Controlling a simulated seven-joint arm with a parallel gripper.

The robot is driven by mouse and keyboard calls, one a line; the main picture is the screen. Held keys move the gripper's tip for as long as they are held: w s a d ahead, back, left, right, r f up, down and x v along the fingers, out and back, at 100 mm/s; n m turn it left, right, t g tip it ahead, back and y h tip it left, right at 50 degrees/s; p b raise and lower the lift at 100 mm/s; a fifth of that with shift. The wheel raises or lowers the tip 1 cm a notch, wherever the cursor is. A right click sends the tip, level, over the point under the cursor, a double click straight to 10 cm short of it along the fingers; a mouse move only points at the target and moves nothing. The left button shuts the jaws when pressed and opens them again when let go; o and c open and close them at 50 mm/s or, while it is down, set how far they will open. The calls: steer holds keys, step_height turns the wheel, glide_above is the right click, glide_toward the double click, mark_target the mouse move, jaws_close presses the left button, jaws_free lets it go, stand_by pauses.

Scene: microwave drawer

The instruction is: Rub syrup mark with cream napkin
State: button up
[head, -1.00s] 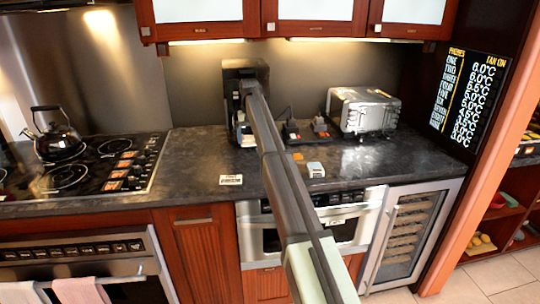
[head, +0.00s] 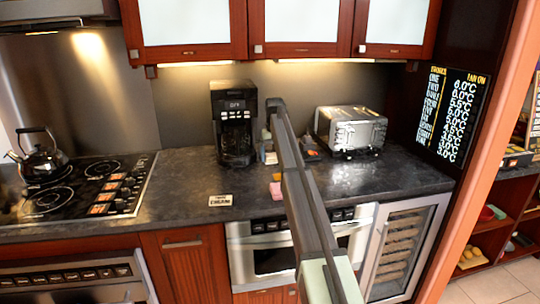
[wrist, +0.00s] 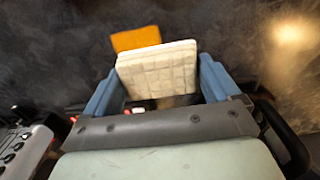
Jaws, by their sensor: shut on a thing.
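My gripper (wrist: 160,92) is shut on the cream napkin (wrist: 158,70), a pale, quilted block held between its blue fingers in the wrist view. In the head view the napkin (head: 270,158) is a small pale shape by the coffee maker, partly hidden by my arm. A flat orange patch (wrist: 135,39), apparently the syrup mark, lies on the dark counter just beyond the napkin's upper edge. The napkin overlaps its near side in the picture; I cannot tell whether they touch.
The dark counter (head: 180,180) holds a black coffee maker (head: 235,125) left of my gripper and a silver toaster (head: 350,130) to the right. A pink block (head: 276,190) and a lettered card (head: 221,200) lie near the front. A stove (head: 75,190) is at left.

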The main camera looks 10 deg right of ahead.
mark_target(274, 177)
steer(key=shift+f, duration=3.4)
steer(key=shift+d+f, duration=0.4)
steer(key=shift+f, duration=0.2)
steer(key=shift+d, duration=3.5)
steer(key=shift+a, duration=3.9)
steer(key=shift+r, duration=4.05)
